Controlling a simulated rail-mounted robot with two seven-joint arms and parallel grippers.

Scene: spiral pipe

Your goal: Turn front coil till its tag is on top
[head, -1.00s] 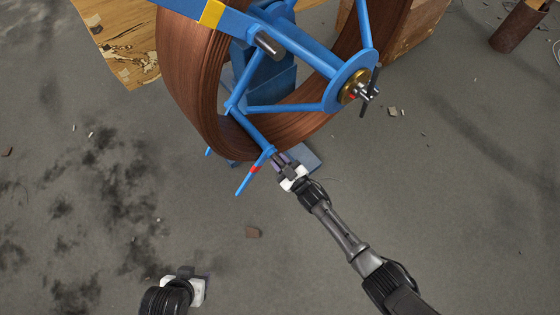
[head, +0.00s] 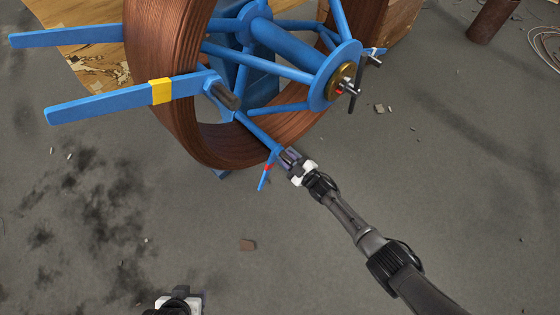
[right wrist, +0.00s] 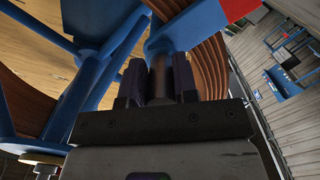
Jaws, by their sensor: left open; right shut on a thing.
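The front coil (head: 165,45) is brown wound pipe on a blue spoked reel with a hub (head: 340,75). A blue arm across its front bears a yellow band (head: 160,91) at left; a dark peg (head: 224,94) stands at that arm's inner end. Another blue arm, low on the reel, bears a red band (head: 267,168), which also shows in the right wrist view (right wrist: 240,8). My right gripper (head: 289,158) is shut on a dark peg (right wrist: 161,76) beside the red-banded arm. My left gripper (head: 184,294) is open, low at the bottom edge, apart from the reel. Its fingers are partly cut off.
A wooden board (head: 90,70) lies behind the coil at left, and a wooden box (head: 400,20) stands behind at right. A rusty pipe (head: 493,20) is at top right. The grey floor in front is mostly clear, with small debris (head: 247,244).

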